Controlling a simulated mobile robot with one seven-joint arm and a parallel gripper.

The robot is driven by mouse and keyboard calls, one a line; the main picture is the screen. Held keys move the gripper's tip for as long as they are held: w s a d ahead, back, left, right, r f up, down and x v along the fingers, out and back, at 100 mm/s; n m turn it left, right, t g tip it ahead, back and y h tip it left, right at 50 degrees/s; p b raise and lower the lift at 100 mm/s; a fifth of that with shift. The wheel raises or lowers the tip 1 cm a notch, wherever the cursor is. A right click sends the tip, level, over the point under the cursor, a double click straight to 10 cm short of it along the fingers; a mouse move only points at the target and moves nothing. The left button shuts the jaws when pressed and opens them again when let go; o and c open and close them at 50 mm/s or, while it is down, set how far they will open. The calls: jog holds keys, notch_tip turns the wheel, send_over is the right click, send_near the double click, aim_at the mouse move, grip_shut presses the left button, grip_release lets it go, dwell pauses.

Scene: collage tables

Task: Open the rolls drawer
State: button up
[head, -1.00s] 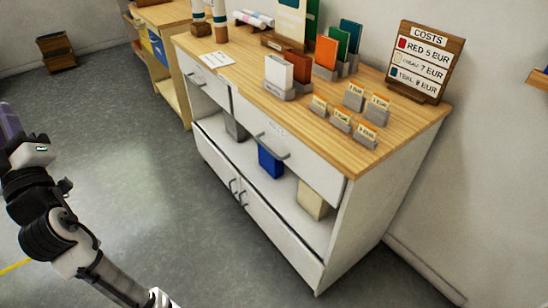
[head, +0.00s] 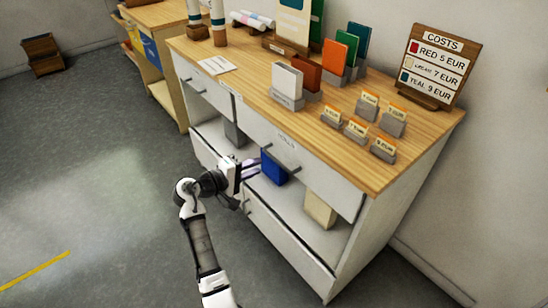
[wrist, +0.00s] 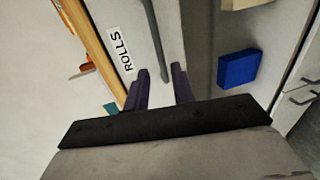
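The rolls drawer (head: 328,178) is the white right-hand drawer under the wooden top, and it looks shut. Its ROLLS label (head: 287,141) is on the front, and the label also shows in the wrist view (wrist: 120,50). The drawer's grey bar handle (head: 280,160) appears in the wrist view (wrist: 152,35) too, its near end lined up between my fingers. My gripper (head: 254,168) is just in front of the cabinet, near the handle's left end. In the wrist view my gripper (wrist: 161,70) is open, with two dark purple fingers apart and nothing held.
Below the drawer is an open shelf with a blue box (head: 273,168) and a cream box (head: 320,210). Lower doors are beneath. Small price cards (head: 357,128) and a COSTS sign (head: 433,65) stand on the top (head: 262,112).

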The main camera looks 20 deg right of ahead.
aim_at(274, 158)
jog(key=p+x, duration=0.1)
jog(key=x, duration=0.7)
jog(key=shift+w+d, duration=0.15)
jog(key=shift+d, duration=0.15)
grip_shut()
